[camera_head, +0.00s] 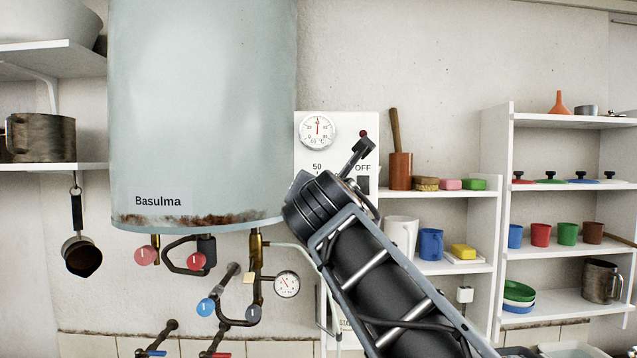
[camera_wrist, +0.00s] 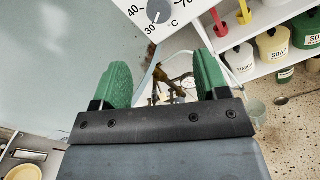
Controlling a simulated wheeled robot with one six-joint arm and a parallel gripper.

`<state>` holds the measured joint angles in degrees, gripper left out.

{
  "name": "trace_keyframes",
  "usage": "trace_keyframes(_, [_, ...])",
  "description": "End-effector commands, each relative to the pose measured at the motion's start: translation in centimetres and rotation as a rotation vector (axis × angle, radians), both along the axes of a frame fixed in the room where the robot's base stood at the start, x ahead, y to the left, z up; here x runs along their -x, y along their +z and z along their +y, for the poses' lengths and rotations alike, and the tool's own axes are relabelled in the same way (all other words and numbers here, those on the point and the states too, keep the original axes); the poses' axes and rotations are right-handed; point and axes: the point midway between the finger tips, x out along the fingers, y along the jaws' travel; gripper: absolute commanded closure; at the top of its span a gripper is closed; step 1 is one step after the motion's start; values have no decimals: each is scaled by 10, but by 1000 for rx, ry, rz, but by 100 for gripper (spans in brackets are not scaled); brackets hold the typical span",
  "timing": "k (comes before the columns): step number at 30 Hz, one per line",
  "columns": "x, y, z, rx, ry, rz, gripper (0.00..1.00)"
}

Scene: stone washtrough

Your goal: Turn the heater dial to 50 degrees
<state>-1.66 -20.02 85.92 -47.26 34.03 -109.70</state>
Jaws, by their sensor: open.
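The heater dial (camera_wrist: 158,11) is a grey round knob on a white panel at the top of the wrist view, cut by the frame edge. Its scale shows 30, 40, 70 and °C; a small light mark on the knob appears to face 30. In the head view, the white panel (camera_head: 345,125) stands right of the boiler with "50" and "OFF" showing; my arm hides the dial there. My gripper (camera_wrist: 163,78) has two green fingers, spread apart and empty. The dial lies beyond the fingertips, apart from them. The fingers cannot be made out in the head view.
The large pale boiler (camera_head: 200,110) hangs left of the panel, with pipes and valve handles (camera_head: 197,261) below. A thermometer gauge (camera_head: 318,131) sits on the panel's upper part.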

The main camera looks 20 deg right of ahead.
Motion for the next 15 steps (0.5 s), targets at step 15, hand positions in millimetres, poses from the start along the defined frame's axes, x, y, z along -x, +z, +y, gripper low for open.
trace_keyframes(15, [-83,6,-37,23,-4,4,32])
